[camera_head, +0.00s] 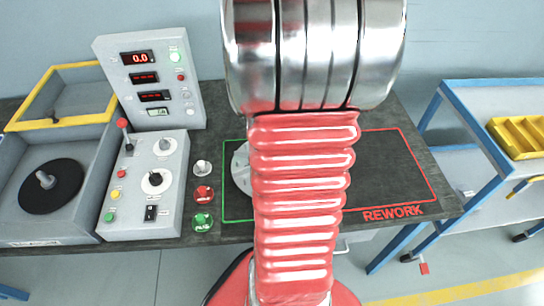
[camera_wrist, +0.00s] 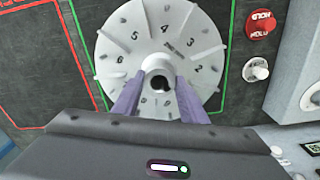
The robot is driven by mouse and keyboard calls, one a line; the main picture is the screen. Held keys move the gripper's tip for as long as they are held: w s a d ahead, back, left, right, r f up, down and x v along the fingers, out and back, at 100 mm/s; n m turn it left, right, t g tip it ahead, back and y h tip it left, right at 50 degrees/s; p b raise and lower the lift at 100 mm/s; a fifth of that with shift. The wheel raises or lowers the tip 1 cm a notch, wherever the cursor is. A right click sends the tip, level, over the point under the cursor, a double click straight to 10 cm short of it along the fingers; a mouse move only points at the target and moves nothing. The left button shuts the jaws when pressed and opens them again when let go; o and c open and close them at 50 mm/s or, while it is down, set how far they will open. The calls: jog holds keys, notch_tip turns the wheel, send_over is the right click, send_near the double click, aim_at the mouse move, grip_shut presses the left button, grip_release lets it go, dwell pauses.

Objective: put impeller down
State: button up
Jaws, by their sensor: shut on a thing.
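The impeller is a pale grey disc (camera_wrist: 160,40) with radial vanes and printed numbers, filling the top middle of the wrist view. My gripper (camera_wrist: 158,84) is shut on its hub, with one purple finger on each side. In the head view only the left part of the impeller (camera_head: 241,168) shows, over the green-outlined area of the dark bench mat. My red arm hides the rest of it and my gripper there. I cannot tell whether the disc touches the bench or is held slightly above it.
A red-outlined REWORK area (camera_head: 385,170) lies empty to the right. Red, green and grey buttons (camera_head: 203,194) stand left of the impeller. Further left are a control box (camera_head: 145,200), a display panel (camera_head: 150,80) and a grey bin holding a black disc (camera_head: 52,186).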

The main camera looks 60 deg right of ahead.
jog(key=shift+f, duration=1.85)
jog(key=o, duration=1.2)
jog(key=shift+c, duration=0.2)
notch_tip(320, 180, up, 12)
jog(key=shift+a, duration=0.1)
